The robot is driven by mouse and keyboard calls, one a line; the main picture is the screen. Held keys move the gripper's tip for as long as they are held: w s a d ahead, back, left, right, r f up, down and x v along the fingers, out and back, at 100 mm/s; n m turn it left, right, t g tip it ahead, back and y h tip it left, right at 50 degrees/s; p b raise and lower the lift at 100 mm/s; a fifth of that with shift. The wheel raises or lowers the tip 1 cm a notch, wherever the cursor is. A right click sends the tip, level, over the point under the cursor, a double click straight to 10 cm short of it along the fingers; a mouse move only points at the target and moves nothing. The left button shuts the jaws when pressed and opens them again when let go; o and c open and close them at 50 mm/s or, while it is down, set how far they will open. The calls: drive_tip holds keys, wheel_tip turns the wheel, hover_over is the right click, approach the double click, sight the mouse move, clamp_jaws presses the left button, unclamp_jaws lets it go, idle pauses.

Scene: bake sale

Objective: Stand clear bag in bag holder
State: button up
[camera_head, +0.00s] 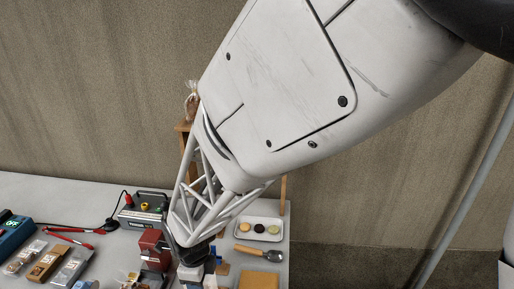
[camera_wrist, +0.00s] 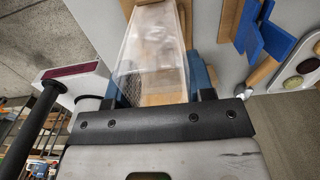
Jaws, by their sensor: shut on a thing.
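In the wrist view my gripper (camera_wrist: 155,97) is shut on the clear bag (camera_wrist: 153,45). The bag is see-through and stretches away from the fingers, with something tan in or behind it. Blue surfaces show beside the bag near the fingertips. A wooden piece with blue upright parts (camera_wrist: 264,35) stands to the right, apart from the bag; I cannot tell surely whether it is the bag holder. In the head view my arm covers much of the scene, and the bag cannot be made out there.
A white tray with several round cookies (camera_head: 260,228) stands at the table's right, near a scoop (camera_head: 258,251) and a tan block (camera_head: 258,280). A red device (camera_head: 154,248) stands left of my gripper.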

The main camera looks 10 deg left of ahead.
drive_tip(key=shift+f, duration=0.55)
drive_tip(key=shift+f, duration=0.6)
idle(0.8)
drive_tip(key=o, duration=0.7)
drive_tip(key=shift+r, duration=4.5)
drive_tip(key=shift+d, duration=0.1)
